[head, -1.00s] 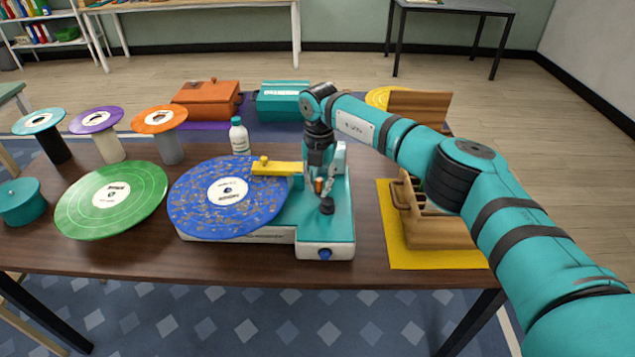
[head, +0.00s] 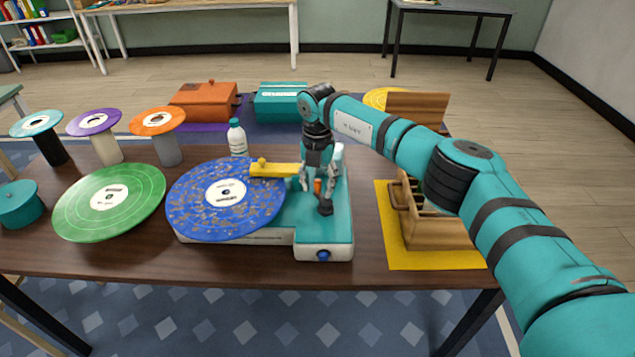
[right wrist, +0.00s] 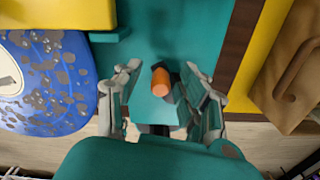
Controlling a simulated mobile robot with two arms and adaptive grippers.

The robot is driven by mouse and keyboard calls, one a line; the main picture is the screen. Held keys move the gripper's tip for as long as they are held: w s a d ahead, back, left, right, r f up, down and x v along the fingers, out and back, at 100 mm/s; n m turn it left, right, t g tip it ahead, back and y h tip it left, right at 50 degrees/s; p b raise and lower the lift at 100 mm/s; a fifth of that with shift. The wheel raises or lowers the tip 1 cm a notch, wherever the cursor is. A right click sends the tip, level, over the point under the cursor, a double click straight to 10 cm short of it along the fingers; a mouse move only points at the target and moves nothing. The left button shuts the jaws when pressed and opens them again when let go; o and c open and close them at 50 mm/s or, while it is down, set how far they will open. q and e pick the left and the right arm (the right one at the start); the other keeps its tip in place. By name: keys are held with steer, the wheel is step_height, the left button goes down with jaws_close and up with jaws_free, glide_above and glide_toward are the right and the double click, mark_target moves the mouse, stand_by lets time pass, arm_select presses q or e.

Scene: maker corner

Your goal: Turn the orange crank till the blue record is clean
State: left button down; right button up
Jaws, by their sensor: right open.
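The blue record (head: 257,213) lies on the teal and white cleaning machine (head: 325,225). Brown spots cover much of it, and they also show in the right wrist view (right wrist: 65,105). A yellow arm (head: 273,170) reaches over the record's far edge. The orange crank (head: 317,187) stands up from the machine's teal top; its handle also shows in the right wrist view (right wrist: 160,82). My right gripper (right wrist: 161,85) is open, with a finger on each side of the orange handle and a gap on both sides. My left gripper is not in view.
A green record (head: 135,200) lies left of the machine. A white bottle (head: 237,140) stands behind the blue record. A wooden rack (head: 440,235) on a yellow mat (head: 400,258) is to the right. Several record stands are at the back left.

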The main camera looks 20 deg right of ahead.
step_height(320, 180, up, 12)
stand_by(0.5)
stand_by(0.9)
